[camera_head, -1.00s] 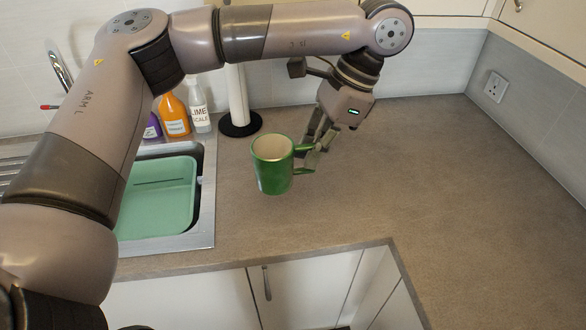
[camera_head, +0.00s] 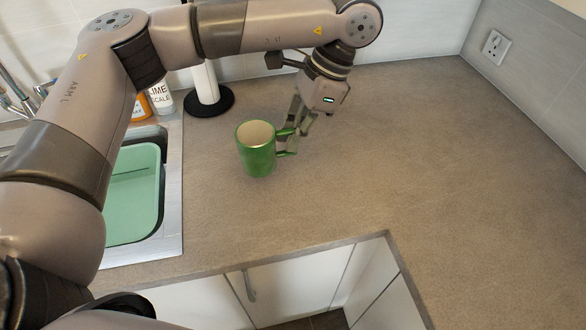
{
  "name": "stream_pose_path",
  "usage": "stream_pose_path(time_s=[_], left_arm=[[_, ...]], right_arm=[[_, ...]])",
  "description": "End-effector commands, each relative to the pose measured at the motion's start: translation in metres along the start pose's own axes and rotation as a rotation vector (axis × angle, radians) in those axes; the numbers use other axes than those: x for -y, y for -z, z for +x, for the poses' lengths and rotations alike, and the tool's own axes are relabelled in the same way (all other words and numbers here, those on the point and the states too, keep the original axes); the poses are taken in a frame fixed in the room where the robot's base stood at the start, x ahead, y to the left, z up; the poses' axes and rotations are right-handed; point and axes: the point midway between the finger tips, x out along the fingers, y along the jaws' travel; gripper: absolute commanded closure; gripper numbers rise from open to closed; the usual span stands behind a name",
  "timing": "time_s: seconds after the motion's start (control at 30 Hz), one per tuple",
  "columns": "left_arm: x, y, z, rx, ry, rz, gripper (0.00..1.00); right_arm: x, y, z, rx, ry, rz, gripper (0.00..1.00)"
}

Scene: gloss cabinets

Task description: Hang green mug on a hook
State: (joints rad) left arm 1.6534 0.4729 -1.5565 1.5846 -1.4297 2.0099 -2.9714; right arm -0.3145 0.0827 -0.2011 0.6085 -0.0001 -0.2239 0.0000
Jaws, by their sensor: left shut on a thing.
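The green mug (camera_head: 257,152) is upright with its pale inside showing, over the brown counter right of the sink. Its handle points right. My left gripper (camera_head: 291,138) is shut on the mug's handle from the right side. I cannot tell for sure whether the mug's base touches the counter. No hook shows in this view. My right gripper is not in view.
A sink with a green basin (camera_head: 135,195) is at the left. A paper towel stand with a black base (camera_head: 209,103) and bottles (camera_head: 160,99) stand behind. The counter (camera_head: 430,160) is clear to the right. A wall socket (camera_head: 494,46) is at the back right.

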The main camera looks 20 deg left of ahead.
Motion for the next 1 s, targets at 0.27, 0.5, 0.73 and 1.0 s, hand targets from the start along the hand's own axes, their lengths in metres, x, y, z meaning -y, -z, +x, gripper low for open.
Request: stream_pose_path(time_s=[0.27,0.5,0.73,1.0], left_arm=[[0.0,0.018,0.043,0.0,-0.001,0.001,1.0],[-0.001,0.028,0.069,0.002,-0.002,0.001,1.0],[0.0,0.034,0.082,-0.001,0.001,0.0,1.0],[0.0,0.035,0.085,0.0,0.001,0.0,1.0]], right_arm=[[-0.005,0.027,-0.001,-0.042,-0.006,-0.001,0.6],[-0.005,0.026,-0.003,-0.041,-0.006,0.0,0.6],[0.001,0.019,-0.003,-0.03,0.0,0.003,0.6],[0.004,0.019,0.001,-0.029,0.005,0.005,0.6]])
